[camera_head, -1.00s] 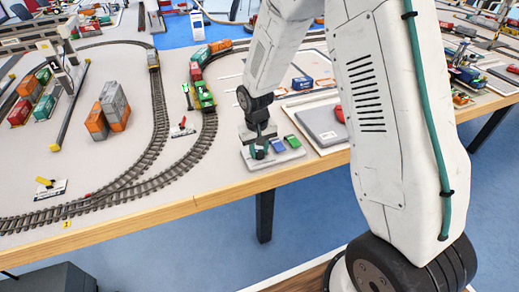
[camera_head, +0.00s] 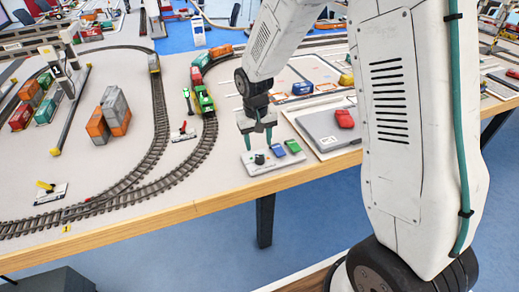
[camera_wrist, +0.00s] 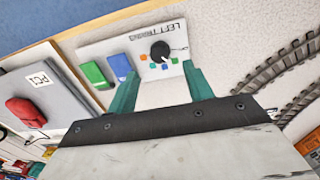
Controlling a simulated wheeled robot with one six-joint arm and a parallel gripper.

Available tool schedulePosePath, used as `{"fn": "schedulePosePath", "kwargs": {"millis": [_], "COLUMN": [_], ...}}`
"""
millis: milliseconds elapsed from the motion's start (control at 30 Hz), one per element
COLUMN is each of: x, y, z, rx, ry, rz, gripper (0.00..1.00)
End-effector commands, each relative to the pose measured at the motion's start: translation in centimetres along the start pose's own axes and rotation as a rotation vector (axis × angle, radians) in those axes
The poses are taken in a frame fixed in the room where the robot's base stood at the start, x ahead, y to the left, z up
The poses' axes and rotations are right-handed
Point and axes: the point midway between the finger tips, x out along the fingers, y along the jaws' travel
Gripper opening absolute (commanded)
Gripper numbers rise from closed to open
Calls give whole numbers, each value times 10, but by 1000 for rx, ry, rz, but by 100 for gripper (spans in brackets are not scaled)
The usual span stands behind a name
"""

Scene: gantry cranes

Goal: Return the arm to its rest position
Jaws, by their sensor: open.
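My gripper (camera_head: 257,136) is above a small light control panel (camera_head: 252,166) near the table's front edge. In the wrist view my gripper (camera_wrist: 160,92) has its two teal fingers apart, with nothing between them. The panel (camera_wrist: 92,49) carries a black round knob (camera_wrist: 160,51), a blue block (camera_wrist: 119,67) and a green block (camera_wrist: 93,74). The knob has several small coloured squares around it. The fingers look raised above the panel, clear of the knob. My white arm reaches in from the right of the head view.
A grey laptop-like slab (camera_head: 322,130) with a red mouse-like object (camera_head: 344,118) lies right of the panel. Curved railway tracks (camera_head: 160,120) with a green locomotive (camera_head: 204,99) lie to the left. Orange and grey containers (camera_head: 115,112) stand farther left. Blue floor is open in front of the table.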

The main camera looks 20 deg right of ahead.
Motion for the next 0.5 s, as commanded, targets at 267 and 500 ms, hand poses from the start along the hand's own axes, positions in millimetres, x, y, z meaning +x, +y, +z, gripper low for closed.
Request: {"fn": "schedulePosePath", "kwargs": {"millis": [267,500], "x": [-16,-16], "y": [0,0], "z": [0,0], "rx": [0,0], "ry": [0,0], "rz": [0,0], "gripper": [51,51]}}
